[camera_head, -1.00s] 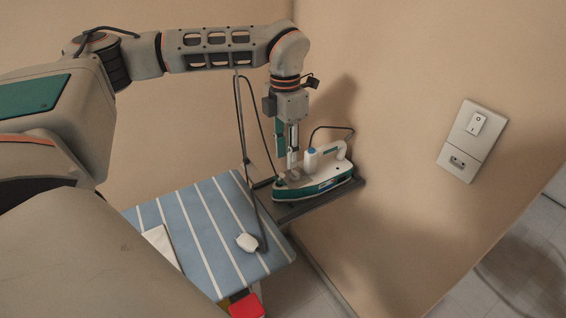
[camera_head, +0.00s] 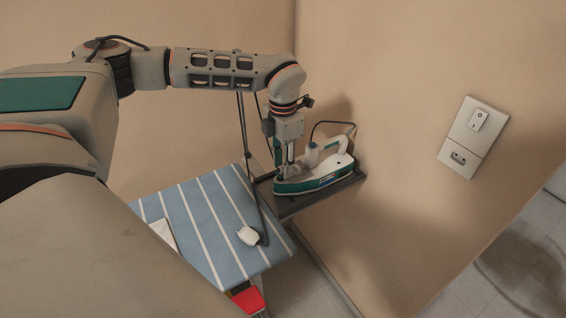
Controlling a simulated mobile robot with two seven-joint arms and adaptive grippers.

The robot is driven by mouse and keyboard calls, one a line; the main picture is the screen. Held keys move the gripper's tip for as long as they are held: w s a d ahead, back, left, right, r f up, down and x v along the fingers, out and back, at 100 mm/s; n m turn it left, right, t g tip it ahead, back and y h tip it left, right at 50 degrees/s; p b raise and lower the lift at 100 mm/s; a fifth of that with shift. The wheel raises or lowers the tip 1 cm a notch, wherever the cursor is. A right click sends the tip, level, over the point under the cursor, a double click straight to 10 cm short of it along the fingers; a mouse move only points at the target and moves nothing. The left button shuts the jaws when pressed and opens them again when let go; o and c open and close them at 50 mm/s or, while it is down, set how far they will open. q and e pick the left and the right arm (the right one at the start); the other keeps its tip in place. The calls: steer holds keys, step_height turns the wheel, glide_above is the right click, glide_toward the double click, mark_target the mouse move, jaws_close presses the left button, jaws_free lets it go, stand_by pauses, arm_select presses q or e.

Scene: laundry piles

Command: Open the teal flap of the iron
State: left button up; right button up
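The iron (camera_head: 330,181), white above and teal along its base, stands on the dark metal rest at the end of the ironing board. Its white handle (camera_head: 338,149) is on top. My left gripper (camera_head: 286,173) points down at the left, front end of the iron, its fingertips at or very near the iron's top. The fingers overlap in this view, so I cannot see whether they are apart or touch the iron. The teal flap cannot be made out separately; the gripper covers that end. My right gripper is not in view.
The blue striped ironing board (camera_head: 203,208) lies left of the iron, with a white plug (camera_head: 247,236) and its dark cord on it. A dark metal rest (camera_head: 298,207) holds the iron beside the wall. A wall switch and socket plate (camera_head: 473,138) is at the right.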

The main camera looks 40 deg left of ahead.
arm_select(q)
steer(key=shift+c, duration=0.3)
jaws_close()
steer(key=shift+w+d, duration=0.1)
steer(key=shift+w+d+g+y, duration=0.15)
steer(key=shift+w+g+y, duration=0.2)
steer(key=shift+g, duration=0.4)
steer(key=shift+w+d+g+y, duration=0.1)
steer(key=shift+w+g+y, duration=0.2)
steer(key=shift+g, duration=0.45)
steer(key=shift+w+d+f+g+y, duration=0.15)
steer(key=shift+w+g+y, duration=0.2)
steer(key=shift+g, duration=0.45)
steer(key=shift+w+d+g+y, duration=0.2)
steer(key=shift+w+g, duration=0.1)
steer(key=shift+g, duration=0.5)
steer(key=shift+o, duration=0.3)
jaws_free()
